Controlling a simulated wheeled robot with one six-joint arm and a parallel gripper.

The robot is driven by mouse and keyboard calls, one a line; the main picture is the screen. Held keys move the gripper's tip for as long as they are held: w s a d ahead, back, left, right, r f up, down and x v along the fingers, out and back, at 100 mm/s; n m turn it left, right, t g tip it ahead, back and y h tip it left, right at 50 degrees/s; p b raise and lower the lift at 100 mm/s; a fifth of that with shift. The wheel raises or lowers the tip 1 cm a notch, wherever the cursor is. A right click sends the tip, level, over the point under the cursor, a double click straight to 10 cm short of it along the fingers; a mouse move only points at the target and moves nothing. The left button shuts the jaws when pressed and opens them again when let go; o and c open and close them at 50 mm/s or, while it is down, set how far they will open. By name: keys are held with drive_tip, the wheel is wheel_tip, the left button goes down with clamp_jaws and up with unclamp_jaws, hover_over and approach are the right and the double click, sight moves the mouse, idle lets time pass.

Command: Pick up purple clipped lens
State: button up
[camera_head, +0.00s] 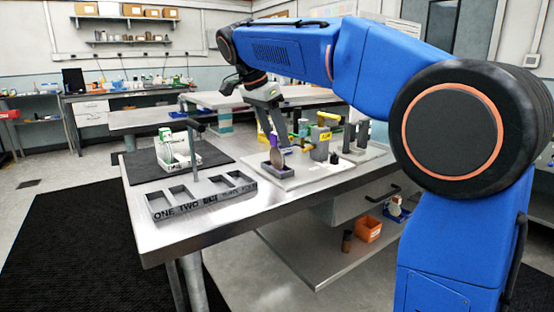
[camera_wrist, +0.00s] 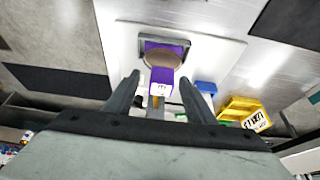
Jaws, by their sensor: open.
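The purple clipped lens (camera_head: 277,156) stands upright in a small dark grey holder (camera_head: 288,172) on a white board on the metal table. In the wrist view, the round brownish lens with its purple clip (camera_wrist: 162,78) shows just beyond my fingertips, with the grey holder (camera_wrist: 143,46) behind it. My gripper (camera_head: 270,136) points down above the lens. In the wrist view my gripper (camera_wrist: 160,84) is open, its two fingers on either side of the clip's label end. I cannot tell whether either finger touches it.
A grey tray with labelled slots (camera_head: 202,196) lies at the table's front left. A white bin (camera_head: 178,154) stands on a black mat behind it. Several modules crowd the board's right side.

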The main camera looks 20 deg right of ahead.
sight(277, 153)
drive_tip(key=x, duration=0.5)
drive_tip(key=shift+w+d+r, duration=0.1)
drive_tip(key=shift+w+r, duration=0.05)
drive_tip(key=shift+w, duration=0.05)
drive_tip(key=c, duration=1.2)
drive_tip(key=shift+r, duration=0.1)
